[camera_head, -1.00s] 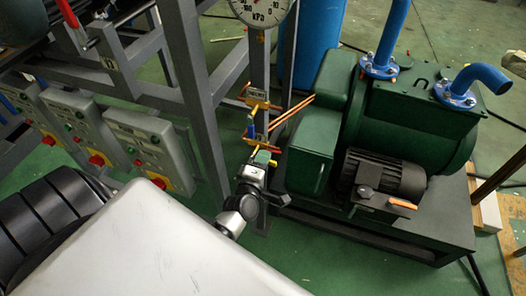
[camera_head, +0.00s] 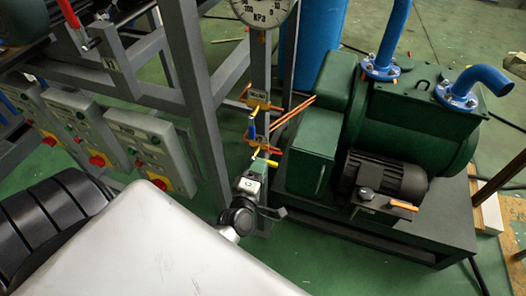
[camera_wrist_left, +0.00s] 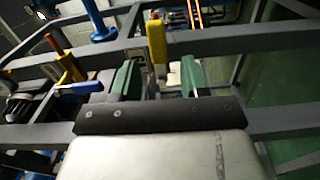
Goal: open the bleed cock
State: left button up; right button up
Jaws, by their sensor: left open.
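Small cocks with yellow, blue and orange parts sit on the grey post under the gauge. The upper one (camera_head: 258,103) has a yellow body. A blue lever (camera_head: 251,131) hangs below it, above a lower yellow body (camera_head: 264,145). I cannot read which is the bleed cock. My left gripper (camera_head: 263,164) is just below the lower cock, its green-tipped fingers pointing up toward it. In the left wrist view the open gripper (camera_wrist_left: 160,80) has a yellow part (camera_wrist_left: 157,42) in line with its gap; contact is unclear. A blue lever (camera_wrist_left: 80,88) lies left of the fingers. My right gripper is out of view.
A kPa gauge (camera_head: 263,8) is above the cocks. A grey steel frame (camera_head: 191,85) and control boxes (camera_head: 150,135) stand to the left. A green pump (camera_head: 405,125) with a dark motor (camera_head: 385,175) stands close on the right. Green floor (camera_head: 300,255) shows in front.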

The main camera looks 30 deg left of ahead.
pick_arm(q)
jog(key=v, duration=0.7)
dwell(0.3)
